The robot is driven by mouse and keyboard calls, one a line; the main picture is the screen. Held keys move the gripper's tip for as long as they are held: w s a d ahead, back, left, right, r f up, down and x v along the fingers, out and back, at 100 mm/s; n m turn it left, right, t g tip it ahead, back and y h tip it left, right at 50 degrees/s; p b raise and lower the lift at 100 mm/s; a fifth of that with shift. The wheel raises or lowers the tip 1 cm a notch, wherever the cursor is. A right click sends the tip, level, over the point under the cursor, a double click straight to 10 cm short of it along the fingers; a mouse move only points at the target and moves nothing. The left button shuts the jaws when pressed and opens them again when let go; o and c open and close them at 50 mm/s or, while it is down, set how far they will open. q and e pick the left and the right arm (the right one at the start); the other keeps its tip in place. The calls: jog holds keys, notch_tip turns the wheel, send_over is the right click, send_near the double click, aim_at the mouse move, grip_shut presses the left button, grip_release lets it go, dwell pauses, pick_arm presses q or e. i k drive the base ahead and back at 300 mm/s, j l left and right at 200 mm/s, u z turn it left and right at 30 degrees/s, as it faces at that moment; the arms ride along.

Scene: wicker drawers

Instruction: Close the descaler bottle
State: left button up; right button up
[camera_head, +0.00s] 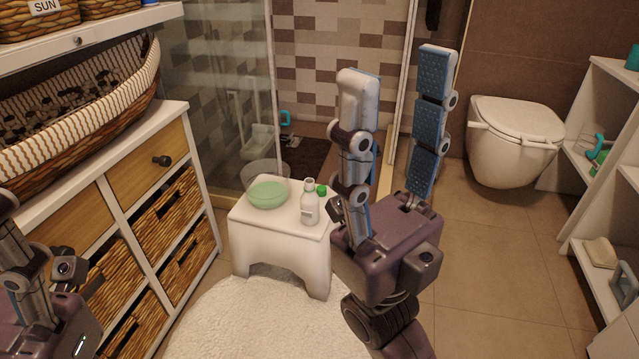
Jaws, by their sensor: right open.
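The white descaler bottle (310,208) stands upright on a white stool (262,222), near the stool's right side. Its neck looks uncapped. A green cap (321,190) shows just right of the neck, apparently lying on the stool behind the bottle. My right gripper (398,80) is open and empty, its two fingers pointing up and wide apart, to the right of the bottle and nearer the camera. It does not touch the bottle. My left gripper (42,272) is only partly in view at the lower left edge, far from the stool; its fingers are cut off.
A wicker drawer cabinet (190,135) is on the left, a toilet (515,140) and white shelves (575,215) on the right. A fluffy rug (262,325) lies in front.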

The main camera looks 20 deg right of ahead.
aim_at(309, 201)
jog(key=i+l, duration=0.15)
jog(key=l, duration=0.2)
jog(key=i+l+u, duration=0.15)
jog(key=l, duration=0.15)
jog(key=i+l, duration=0.15)
jog(key=l, duration=0.2)
jog(key=i+l+u, duration=0.15)
jog(key=l, duration=0.2)
jog(key=i+l, duration=0.1)
jog(key=l, duration=0.3)
jog(key=j+u, duration=0.05)
